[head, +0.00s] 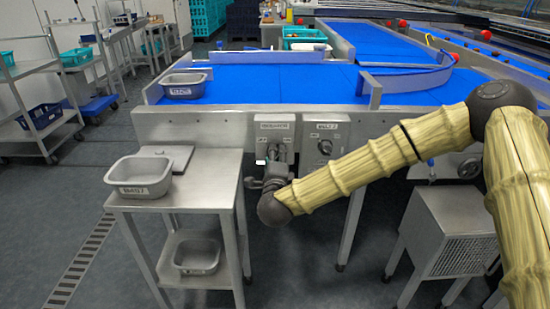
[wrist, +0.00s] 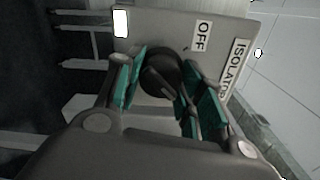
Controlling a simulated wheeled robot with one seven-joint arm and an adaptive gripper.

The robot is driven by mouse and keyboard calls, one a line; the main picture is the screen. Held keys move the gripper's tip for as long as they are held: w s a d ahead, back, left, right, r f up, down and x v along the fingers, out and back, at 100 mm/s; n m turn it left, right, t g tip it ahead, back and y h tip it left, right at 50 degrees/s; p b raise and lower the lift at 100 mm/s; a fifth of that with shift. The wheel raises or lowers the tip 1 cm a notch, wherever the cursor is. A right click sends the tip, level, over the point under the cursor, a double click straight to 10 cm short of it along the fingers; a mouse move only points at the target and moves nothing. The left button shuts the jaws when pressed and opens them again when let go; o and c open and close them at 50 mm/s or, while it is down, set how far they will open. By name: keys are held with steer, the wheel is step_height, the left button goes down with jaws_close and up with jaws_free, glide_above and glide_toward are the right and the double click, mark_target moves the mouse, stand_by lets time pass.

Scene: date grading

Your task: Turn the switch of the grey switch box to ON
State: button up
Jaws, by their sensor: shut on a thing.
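The grey switch box (head: 285,121) is mounted on the front of the conveyor frame, with a label along its top. In the wrist view the grey box face (wrist: 221,22) carries an OFF label and an ISOLATOR label. Its black rotary switch (wrist: 160,73) sits between the teal finger pads of my gripper (wrist: 162,88), which is shut on it. Which way the switch points cannot be told. In the head view my gripper (head: 272,172) is at the lower part of the box and hides the switch.
A second grey box (head: 325,142) with a round knob is just right. A steel table (head: 190,195) with a labelled grey tub (head: 139,177) stands close left. A blue conveyor (head: 270,84) lies behind. A vented steel cabinet (head: 462,255) stands lower right.

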steer(key=shift+f, duration=0.1)
steer(key=o, duration=1)
steer(key=shift+s, duration=0.1)
steer(key=s, duration=1.2)
